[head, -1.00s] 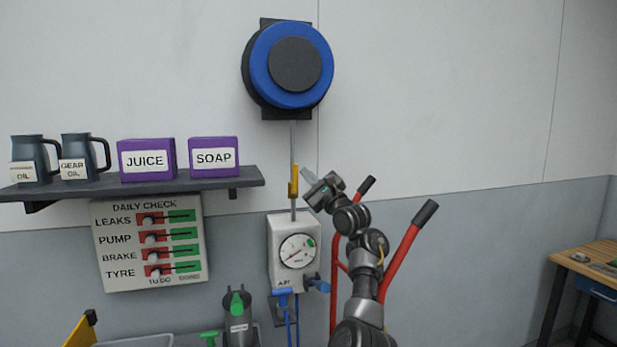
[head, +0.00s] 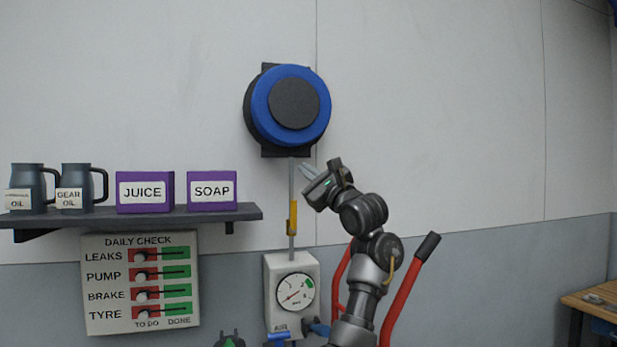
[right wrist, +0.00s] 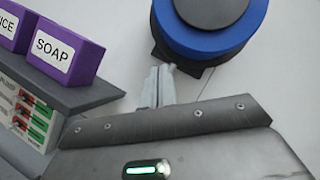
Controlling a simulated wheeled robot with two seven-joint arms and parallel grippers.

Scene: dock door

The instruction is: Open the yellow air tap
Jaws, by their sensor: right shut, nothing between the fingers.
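The yellow air tap (head: 293,217) is on the thin grey vertical pipe (head: 292,180) between the blue reel and the white air gauge box (head: 309,264). Its handle stands upright, in line with the pipe. My right gripper (head: 304,171) is shut and empty, above and slightly right of the tap, just below the reel and apart from the tap. In the right wrist view its fingers (right wrist: 157,88) are together, pointing toward the reel's underside; the tap does not show there.
The blue reel (head: 293,104) is close above the right gripper. A shelf (head: 150,216) with jugs and purple boxes is to the left, over the daily check board (head: 140,283). Red handles (head: 400,300) stand right of the gauge.

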